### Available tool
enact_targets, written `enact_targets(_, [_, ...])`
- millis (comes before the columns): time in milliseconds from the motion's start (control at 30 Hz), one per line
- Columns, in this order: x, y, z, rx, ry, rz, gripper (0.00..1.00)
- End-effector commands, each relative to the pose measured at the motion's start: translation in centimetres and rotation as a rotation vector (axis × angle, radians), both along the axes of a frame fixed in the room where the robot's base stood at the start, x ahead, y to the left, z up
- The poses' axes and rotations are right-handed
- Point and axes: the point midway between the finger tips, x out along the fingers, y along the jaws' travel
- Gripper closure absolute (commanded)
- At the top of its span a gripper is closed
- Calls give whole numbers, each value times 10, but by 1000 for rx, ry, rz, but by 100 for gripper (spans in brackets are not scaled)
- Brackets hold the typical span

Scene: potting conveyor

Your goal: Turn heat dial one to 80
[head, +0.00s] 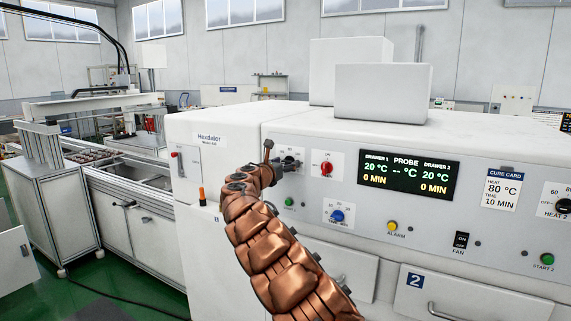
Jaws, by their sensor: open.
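My copper arm reaches up from the bottom, and my gripper (277,160) is at the upper left of the white oven's front panel. It is open, in front of or right beside a dark dial (291,160) on a white plate. This dial looks like heat dial one; its label and pointer are partly hidden or too small to read. I cannot tell whether the fingers touch it. The display (408,179) shows 20 °C and 0 MIN for each drawer and dashes for the probe. The cure card (502,190) reads heat 80 °C, time 10 min.
A red knob (326,168) sits just right of the dial, with a blue knob (337,215) below. A green button (289,202) is under the dial. The Heat 2 dial (563,205) is at the far right. A conveyor (120,172) stands to the left.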

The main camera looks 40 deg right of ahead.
Motion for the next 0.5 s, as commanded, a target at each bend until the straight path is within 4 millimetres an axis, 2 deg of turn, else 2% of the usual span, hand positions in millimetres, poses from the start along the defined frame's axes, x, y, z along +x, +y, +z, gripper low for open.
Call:
enact_targets(267, [0, 0, 0, 0, 0, -1, 31])
enact_targets(500, [0, 0, 0, 0, 0, -1, 56])
